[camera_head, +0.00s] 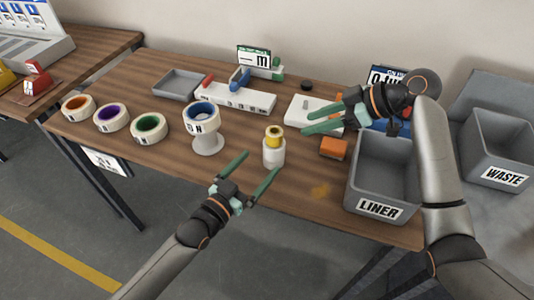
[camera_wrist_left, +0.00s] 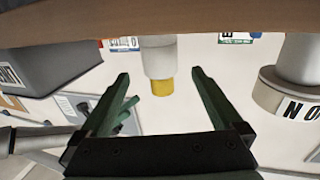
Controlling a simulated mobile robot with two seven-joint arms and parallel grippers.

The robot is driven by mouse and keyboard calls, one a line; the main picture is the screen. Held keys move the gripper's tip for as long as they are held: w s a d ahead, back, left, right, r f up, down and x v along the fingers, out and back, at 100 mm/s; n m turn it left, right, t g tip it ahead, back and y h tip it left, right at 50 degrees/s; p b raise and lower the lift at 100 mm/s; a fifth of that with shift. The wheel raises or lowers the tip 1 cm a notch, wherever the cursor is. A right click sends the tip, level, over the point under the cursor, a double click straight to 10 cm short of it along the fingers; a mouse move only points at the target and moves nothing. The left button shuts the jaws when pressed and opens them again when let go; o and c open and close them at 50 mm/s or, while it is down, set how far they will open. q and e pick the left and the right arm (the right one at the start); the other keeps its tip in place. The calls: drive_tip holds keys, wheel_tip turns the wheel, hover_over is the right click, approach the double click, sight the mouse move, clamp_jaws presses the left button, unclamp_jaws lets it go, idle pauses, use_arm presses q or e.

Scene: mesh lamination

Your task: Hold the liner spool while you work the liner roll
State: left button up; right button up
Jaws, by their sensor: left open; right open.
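A white cylinder with a yellow ring-shaped top (camera_head: 274,151) stands upright near the table's front edge; it looks like the liner spool. My left gripper (camera_head: 262,163) is open in front of it. In the left wrist view, which appears upside down, the cylinder (camera_wrist_left: 158,62) shows between the open fingers (camera_wrist_left: 160,74), with no clear contact. A white roll with a blue core (camera_head: 202,116) sits on a white pedestal left of it; whether this is the liner roll I cannot tell. My right gripper (camera_head: 307,122) is open over the white plate (camera_head: 304,103) and appears empty.
A grey bin marked LINER (camera_head: 378,210) stands at the table's right; a WASTE bin (camera_head: 500,178) is beyond. Rolls with orange (camera_head: 76,107), purple (camera_head: 110,117) and green (camera_head: 148,128) cores line the left. An orange block (camera_head: 333,148) lies beside the LINER bin.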

sight(268, 155)
use_arm(q)
drive_tip(key=x, duration=0.6)
clamp_jaws()
idle(1.4)
idle(1.0)
